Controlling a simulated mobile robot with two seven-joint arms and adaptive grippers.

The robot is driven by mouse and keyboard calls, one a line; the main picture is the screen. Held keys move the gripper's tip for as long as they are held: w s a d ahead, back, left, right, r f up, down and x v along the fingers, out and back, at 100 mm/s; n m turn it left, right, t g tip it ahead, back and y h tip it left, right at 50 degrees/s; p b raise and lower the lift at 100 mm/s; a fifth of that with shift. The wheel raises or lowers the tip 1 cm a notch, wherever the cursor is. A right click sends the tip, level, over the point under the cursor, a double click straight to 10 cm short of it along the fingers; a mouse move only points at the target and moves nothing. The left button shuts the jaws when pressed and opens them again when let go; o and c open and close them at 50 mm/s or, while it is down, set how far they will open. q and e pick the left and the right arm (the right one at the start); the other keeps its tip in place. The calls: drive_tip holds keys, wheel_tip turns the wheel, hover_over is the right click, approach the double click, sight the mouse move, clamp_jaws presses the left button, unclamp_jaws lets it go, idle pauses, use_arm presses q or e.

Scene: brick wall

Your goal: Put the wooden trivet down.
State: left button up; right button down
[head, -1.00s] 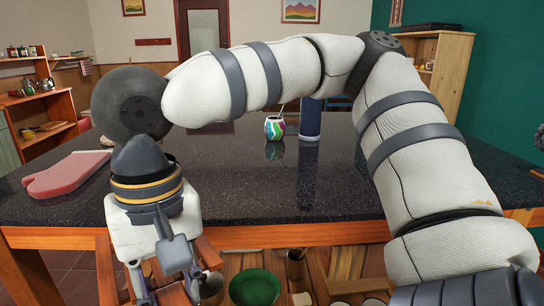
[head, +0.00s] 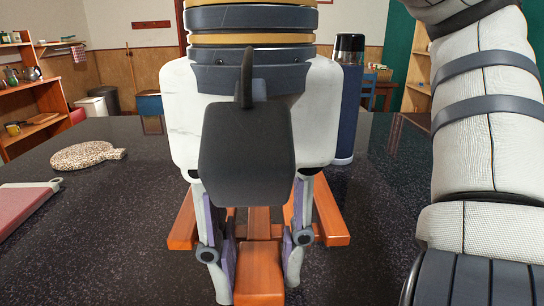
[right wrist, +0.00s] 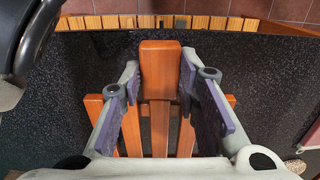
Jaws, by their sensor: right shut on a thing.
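The wooden trivet (head: 333,230) is made of orange-brown slats and is over the dark countertop, right in front of me. My right gripper (head: 257,268) comes down from above with its two fingers on either side of the trivet's middle slat, shut on it. In the right wrist view the trivet (right wrist: 160,62) shows between the purple finger pads of my right gripper (right wrist: 158,95). Whether its underside touches the countertop I cannot tell. The gripper body hides much of it. My left gripper is not in view.
The dark speckled countertop (head: 110,240) has free room around the trivet. A tall blue bottle (head: 348,115) stands behind the gripper at the right.

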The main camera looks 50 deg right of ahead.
sight(177, 224)
drive_tip(key=w+f, duration=0.1)
drive_tip(key=w, duration=0.2)
drive_tip(key=w+a+f, duration=0.1)
drive_tip(key=w, duration=0.2)
drive_tip(key=w+f, duration=0.2)
drive_tip(key=w, duration=0.1)
drive_tip(key=shift+a, duration=0.15)
drive_tip(key=w+f, duration=0.4)
drive_tip(key=f, duration=0.1)
drive_tip(key=shift+w+a+f, duration=0.15)
drive_tip(key=shift+f, duration=0.1)
drive_tip(key=f, duration=0.3)
drive_tip(key=shift+w, duration=0.2)
drive_tip(key=shift+f, duration=0.2)
drive_tip(key=c, duration=1.2)
unclamp_jaws()
drive_tip(key=shift+f, duration=0.1)
